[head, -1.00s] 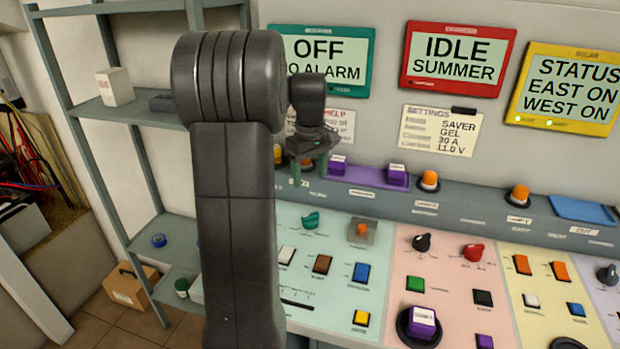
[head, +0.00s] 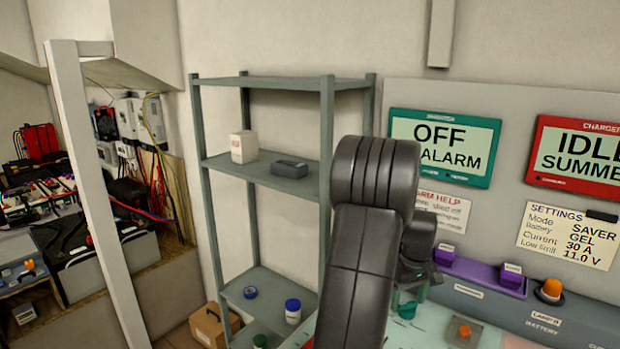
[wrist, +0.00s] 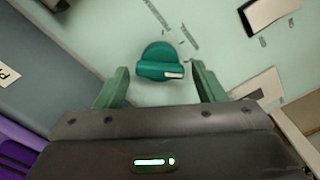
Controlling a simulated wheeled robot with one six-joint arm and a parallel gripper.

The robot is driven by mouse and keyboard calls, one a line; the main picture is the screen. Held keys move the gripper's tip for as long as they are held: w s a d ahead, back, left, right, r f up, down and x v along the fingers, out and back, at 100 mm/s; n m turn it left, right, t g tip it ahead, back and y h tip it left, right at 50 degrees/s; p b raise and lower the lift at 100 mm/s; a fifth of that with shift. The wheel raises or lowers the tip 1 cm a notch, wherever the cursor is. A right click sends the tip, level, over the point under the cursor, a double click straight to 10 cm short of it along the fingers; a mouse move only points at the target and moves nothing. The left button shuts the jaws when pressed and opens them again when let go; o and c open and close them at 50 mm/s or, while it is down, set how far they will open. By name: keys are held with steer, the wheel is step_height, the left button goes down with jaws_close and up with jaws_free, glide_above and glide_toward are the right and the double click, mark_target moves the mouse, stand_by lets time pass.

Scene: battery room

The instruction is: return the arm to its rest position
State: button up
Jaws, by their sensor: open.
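My arm rises in front of the panel in the head view, and my gripper (head: 410,288) hangs beyond it, partly hidden by the arm. In the wrist view my gripper (wrist: 159,70) has its two green fingers spread apart with nothing held. A teal rotary knob (wrist: 160,60) with a white mark shows between and just past the fingertips. I cannot tell how far the fingers are above it. The same knob (head: 407,311) shows below the gripper in the head view.
A grey shelf (head: 225,165) stands left of my arm. Batteries and cables fill the far left.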

steer(key=shift+f, duration=0.95)
step_height(320, 180, up, 14)
step_height(320, 180, down, 13)
steer(key=shift+f, duration=0.5)
steer(key=n, duration=0.9)
steer(key=shift+a, duration=0.1)
step_height(320, 180, up, 13)
